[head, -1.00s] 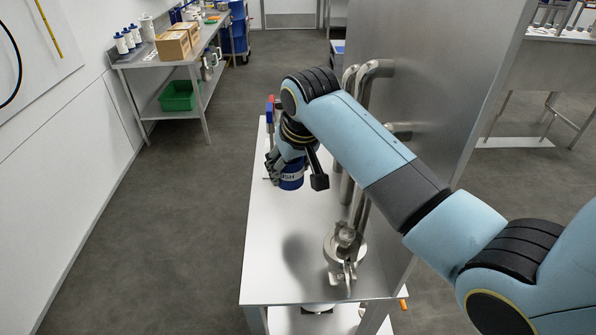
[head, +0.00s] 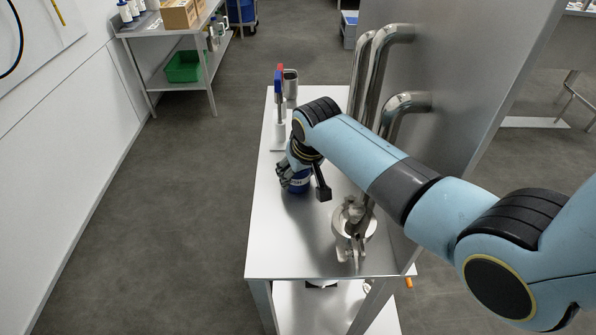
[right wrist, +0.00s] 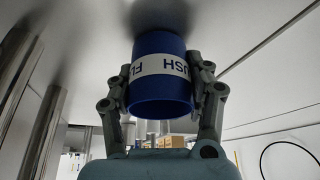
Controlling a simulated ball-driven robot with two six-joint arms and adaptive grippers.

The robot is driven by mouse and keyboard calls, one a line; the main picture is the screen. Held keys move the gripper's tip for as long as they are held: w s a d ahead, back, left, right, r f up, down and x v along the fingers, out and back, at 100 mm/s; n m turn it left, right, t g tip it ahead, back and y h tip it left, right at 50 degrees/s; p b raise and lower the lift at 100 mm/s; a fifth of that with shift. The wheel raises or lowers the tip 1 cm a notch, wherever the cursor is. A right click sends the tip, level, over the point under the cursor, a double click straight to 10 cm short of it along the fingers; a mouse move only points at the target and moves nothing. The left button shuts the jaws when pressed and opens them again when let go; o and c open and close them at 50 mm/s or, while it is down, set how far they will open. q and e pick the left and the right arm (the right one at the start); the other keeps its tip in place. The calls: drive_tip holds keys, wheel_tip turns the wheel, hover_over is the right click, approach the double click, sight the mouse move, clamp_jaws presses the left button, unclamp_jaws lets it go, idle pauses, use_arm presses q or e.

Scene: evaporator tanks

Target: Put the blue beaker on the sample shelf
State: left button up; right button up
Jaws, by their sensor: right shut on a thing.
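The blue beaker (head: 298,186) with a white label band is low over the white-topped metal table (head: 300,250), left of the steel partition. My right gripper (head: 293,172) is shut on it. In the right wrist view the blue beaker (right wrist: 160,88) sits between both fingers of my right gripper (right wrist: 162,95), with part of the word "FLUSH" showing. Its base is close to or on the pale surface; I cannot tell whether they touch. My left gripper is not in view. I cannot tell whether this tabletop is the sample shelf.
A steel pipe fitting (head: 352,228) stands near the front right, beside upright steel pipes (head: 378,70). A steel cup (head: 290,84) and a red-and-blue handled item (head: 280,82) are at the far end. The tabletop's front left is clear. A green bin (head: 184,67) is under another bench.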

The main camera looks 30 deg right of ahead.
drive_tip(key=shift+f, duration=0.15)
drive_tip(key=o, duration=1.3)
drive_tip(key=shift+c, duration=0.2)
